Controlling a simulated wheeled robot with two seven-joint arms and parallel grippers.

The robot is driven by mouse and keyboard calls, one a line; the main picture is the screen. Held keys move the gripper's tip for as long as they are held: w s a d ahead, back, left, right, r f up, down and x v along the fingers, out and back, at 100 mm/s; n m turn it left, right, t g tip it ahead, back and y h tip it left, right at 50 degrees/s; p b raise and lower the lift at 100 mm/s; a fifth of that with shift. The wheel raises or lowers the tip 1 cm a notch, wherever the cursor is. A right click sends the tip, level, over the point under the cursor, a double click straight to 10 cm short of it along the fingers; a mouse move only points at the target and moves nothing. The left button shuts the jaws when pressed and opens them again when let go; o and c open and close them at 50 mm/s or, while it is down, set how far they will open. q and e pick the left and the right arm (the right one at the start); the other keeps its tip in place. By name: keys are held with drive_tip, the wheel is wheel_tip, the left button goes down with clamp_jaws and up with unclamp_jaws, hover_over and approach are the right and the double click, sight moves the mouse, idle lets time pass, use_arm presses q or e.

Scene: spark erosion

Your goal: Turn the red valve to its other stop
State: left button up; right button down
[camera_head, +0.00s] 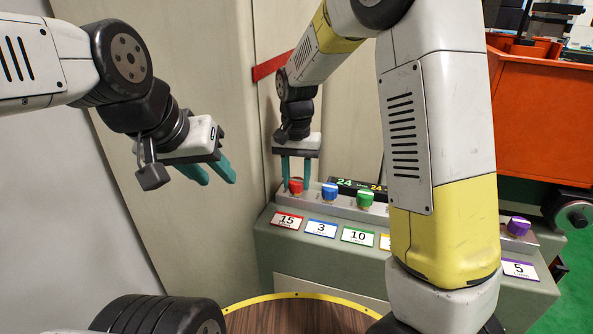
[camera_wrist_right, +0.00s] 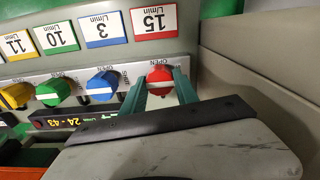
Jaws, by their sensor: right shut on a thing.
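The red valve (camera_head: 296,187) is the leftmost knob on the grey panel, above a red-framed card reading 15. My right gripper (camera_head: 296,182) comes down from above with one teal finger on each side of it, shut on it. The right wrist view also shows the red valve (camera_wrist_right: 160,76) between the two fingers, with a pale bar across its face. The fingers hide part of the knob's sides. My left gripper (camera_head: 219,178) is held in the air left of the panel, its fingers apart and empty.
Blue (camera_head: 329,192) and green (camera_head: 365,199) knobs stand right of the red one; a yellow knob (camera_wrist_right: 17,95) and a purple knob (camera_head: 518,226) follow. A display (camera_wrist_right: 90,118) reads 24 and 43. A beige wall rises behind the panel. An orange bin (camera_head: 540,110) stands at the right.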

sight(297, 180)
idle(0.5)
drive_tip(key=c, duration=0.9)
unclamp_jaws()
wheel_tip(297, 180, up, 7)
drive_tip(key=shift+f, duration=0.15)
drive_tip(key=shift+r, duration=0.55)
drive_tip(key=shift+r, duration=0.1)
drive_tip(key=s+d+r+n+t, duration=0.1)
drive_tip(key=s+d+r+t, duration=0.1)
drive_tip(key=s+d, duration=0.2)
drive_tip(key=s+d+r+n+t+y, duration=0.1)
drive_tip(key=s+d+r+t, duration=0.1)
drive_tip(key=s+d, duration=0.3)
drive_tip(key=s+d+r+t+y, duration=0.1)
drive_tip(key=s+d, duration=0.4)
drive_tip(key=s, duration=0.5)
drive_tip(key=shift+s+d+r+n+t, duration=0.1)
drive_tip(key=shift+s+r+n+t, duration=0.1)
drive_tip(key=shift+r+t, duration=0.15)
drive_tip(key=shift+s+r+n+t, duration=0.1)
drive_tip(key=shift+r+n+t, duration=0.15)
drive_tip(key=shift+r, duration=0.15)
